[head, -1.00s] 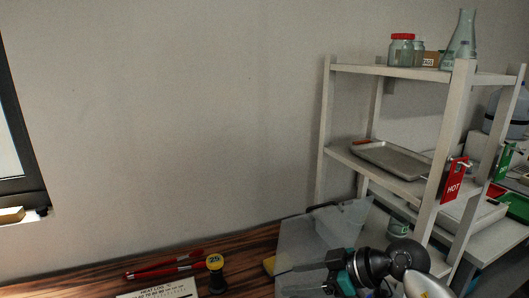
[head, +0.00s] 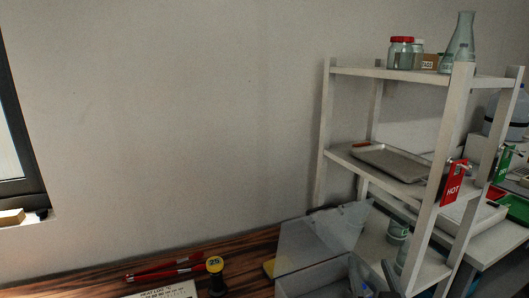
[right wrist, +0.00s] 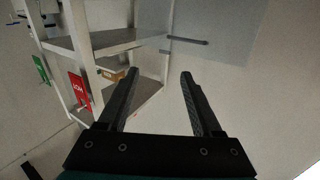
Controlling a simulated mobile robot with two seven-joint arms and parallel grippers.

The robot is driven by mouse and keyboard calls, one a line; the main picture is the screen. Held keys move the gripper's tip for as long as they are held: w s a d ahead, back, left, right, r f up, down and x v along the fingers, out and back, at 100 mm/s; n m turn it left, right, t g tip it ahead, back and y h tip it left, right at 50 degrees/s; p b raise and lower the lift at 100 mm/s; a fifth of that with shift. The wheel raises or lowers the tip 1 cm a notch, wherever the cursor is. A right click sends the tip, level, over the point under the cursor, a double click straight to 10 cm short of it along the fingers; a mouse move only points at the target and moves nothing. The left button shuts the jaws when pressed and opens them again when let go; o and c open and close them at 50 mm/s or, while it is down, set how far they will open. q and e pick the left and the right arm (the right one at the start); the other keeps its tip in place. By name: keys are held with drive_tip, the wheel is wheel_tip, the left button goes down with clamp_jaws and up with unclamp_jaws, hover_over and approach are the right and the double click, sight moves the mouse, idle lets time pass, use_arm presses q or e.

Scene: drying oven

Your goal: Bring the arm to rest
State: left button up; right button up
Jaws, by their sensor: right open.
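My right gripper (right wrist: 159,73) is open in the right wrist view, its two dark fingers spread with nothing held between them. Beyond the fingertips are the white shelf rack and a translucent panel (right wrist: 225,25) with a dark bar. In the head view, only parts at the bottom edge, right of the grey box, may belong to my right arm; its fingers are not clear there. My left gripper is not in view.
The white shelf rack (head: 324,140) stands at right with a metal tray (head: 390,162), red-lidded jar (head: 400,52), flask (head: 460,45) and red HOT tag (head: 453,185). A grey box (head: 315,280) with a raised translucent lid (head: 312,240), red pens (head: 165,267) and yellow-topped object (head: 215,265) are on the wooden table.

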drive_tip(key=s+d+f+g, duration=0.1)
drive_tip(key=s+f+g, duration=0.65)
drive_tip(key=f, duration=0.35)
drive_tip(key=s+a+f+n+g+y, duration=0.1)
drive_tip(key=s+a+f+n+g, duration=0.2)
drive_tip(key=s, duration=0.5)
drive_tip(key=s+a+f+g+y, duration=0.1)
drive_tip(key=s+f+g, duration=0.25)
drive_tip(key=s, duration=0.35)
drive_tip(key=s+f+n+g, duration=0.1)
drive_tip(key=s+f, duration=0.1)
drive_tip(key=f, duration=1)
drive_tip(key=s+f+g, duration=0.1)
drive_tip(key=s+f, duration=0.1)
drive_tip(key=f, duration=1.1)
drive_tip(key=s+d+f, duration=0.2)
drive_tip(key=s+f, duration=1)
drive_tip(key=s, duration=0.2)
drive_tip(key=shift+s+g, duration=0.15)
drive_tip(key=shift+g, duration=0.25)
drive_tip(key=shift+r, duration=0.1)
drive_tip(key=shift+c, duration=0.3)
